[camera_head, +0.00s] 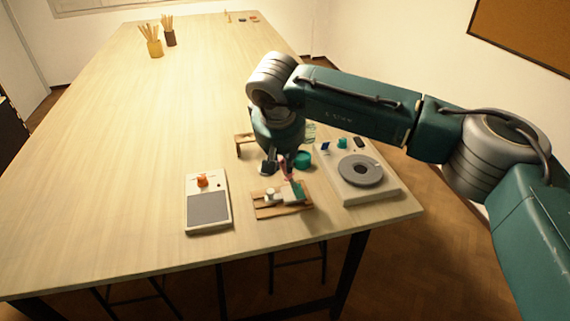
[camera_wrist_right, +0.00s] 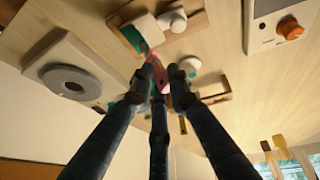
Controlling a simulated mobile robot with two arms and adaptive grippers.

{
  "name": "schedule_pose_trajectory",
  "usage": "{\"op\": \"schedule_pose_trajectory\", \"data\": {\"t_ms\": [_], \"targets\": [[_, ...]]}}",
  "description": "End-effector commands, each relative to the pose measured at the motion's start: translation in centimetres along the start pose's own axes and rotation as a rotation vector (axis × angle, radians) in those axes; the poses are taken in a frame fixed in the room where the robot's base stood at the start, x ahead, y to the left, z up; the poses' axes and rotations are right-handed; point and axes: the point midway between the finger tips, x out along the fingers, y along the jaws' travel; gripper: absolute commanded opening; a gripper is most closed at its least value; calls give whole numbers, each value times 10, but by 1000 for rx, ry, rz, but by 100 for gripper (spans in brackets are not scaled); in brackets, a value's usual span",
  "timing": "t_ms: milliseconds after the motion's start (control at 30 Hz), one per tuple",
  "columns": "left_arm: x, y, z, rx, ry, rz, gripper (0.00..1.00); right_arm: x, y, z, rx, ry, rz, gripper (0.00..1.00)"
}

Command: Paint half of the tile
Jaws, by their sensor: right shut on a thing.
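My right gripper (camera_head: 280,165) has its dark fingers closed around a slim pink thing (camera_wrist_right: 160,75), probably a brush. It is above the far side of a wooden board (camera_head: 262,212). A pale, flat piece, probably the tile (camera_wrist_right: 147,30), lies on this board beside white round parts. A green patch (camera_head: 297,188) shows at the tile, by the lower end of the pink thing. I cannot tell whether the patch is paint or the brush's tip, or whether they touch. A teal pot (camera_head: 303,159) stands just behind the board. My left gripper is out of view.
A white device with a grey disc (camera_head: 360,170) stands to the right, near the table edge. A white device with an orange knob (camera_head: 202,181) stands to the left. A small wooden stand (camera_head: 244,139) is behind the gripper.

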Motion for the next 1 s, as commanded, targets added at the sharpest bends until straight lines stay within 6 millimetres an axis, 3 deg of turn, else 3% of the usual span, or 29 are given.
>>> {"op": "schedule_pose_trajectory", "data": {"t_ms": [567,1000], "targets": [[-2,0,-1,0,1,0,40,2,0,-9,0,0,0,0],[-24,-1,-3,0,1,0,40,-30,6,-22,0,1,1,0]]}}
